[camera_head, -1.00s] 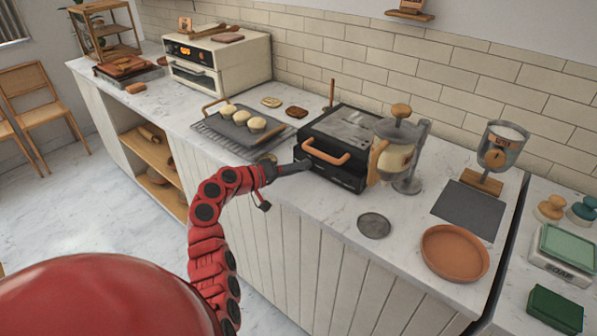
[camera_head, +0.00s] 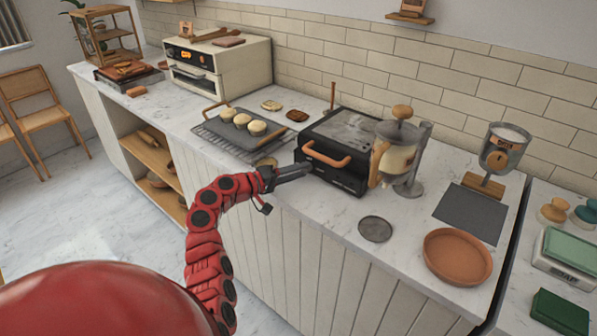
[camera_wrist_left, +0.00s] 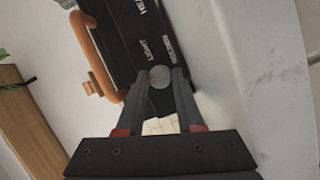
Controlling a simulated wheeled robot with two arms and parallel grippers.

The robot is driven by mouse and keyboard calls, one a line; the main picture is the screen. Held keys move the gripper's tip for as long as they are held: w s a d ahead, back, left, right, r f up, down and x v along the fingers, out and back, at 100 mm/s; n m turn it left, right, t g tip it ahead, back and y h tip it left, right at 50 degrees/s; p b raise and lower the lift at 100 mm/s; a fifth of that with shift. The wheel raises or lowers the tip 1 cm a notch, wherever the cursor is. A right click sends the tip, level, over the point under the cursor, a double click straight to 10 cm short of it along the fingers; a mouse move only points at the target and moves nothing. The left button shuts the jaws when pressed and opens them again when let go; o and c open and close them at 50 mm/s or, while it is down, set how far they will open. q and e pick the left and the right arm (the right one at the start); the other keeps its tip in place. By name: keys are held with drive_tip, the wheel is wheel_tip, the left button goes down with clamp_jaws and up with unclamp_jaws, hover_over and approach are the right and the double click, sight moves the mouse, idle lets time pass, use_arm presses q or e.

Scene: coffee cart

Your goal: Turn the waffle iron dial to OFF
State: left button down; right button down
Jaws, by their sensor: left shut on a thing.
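The black waffle iron (camera_head: 352,140) stands on the counter with its orange handle (camera_head: 327,158) at the front. In the left wrist view its front panel (camera_wrist_left: 135,35) carries white lettering, of which "LIGHT" and "GOLDEN" can be read. The round grey dial (camera_wrist_left: 159,77) sits between the fingers of my left gripper (camera_wrist_left: 161,84), which is shut on it. In the head view my left gripper (camera_head: 305,169) reaches the lower left of the iron's front, and the dial is hidden there. The dial's pointer direction cannot be made out. My right gripper is not in view.
A glass jar with a wooden knob (camera_head: 402,111) stands close to the iron's right. A grey disc (camera_head: 375,229) and a terracotta dish (camera_head: 457,257) lie in front and to the right. A tray with buns (camera_head: 212,130) lies left of the iron.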

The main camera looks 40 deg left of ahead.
use_arm(q)
drive_tip(key=c, duration=0.5)
unclamp_jaws()
drive_tip(key=shift+c, duration=0.2)
drive_tip(key=b+v, duration=0.2)
drive_tip(key=v, duration=1.5)
drive_tip(key=shift+s, duration=0.25)
drive_tip(key=shift+f, duration=0.1)
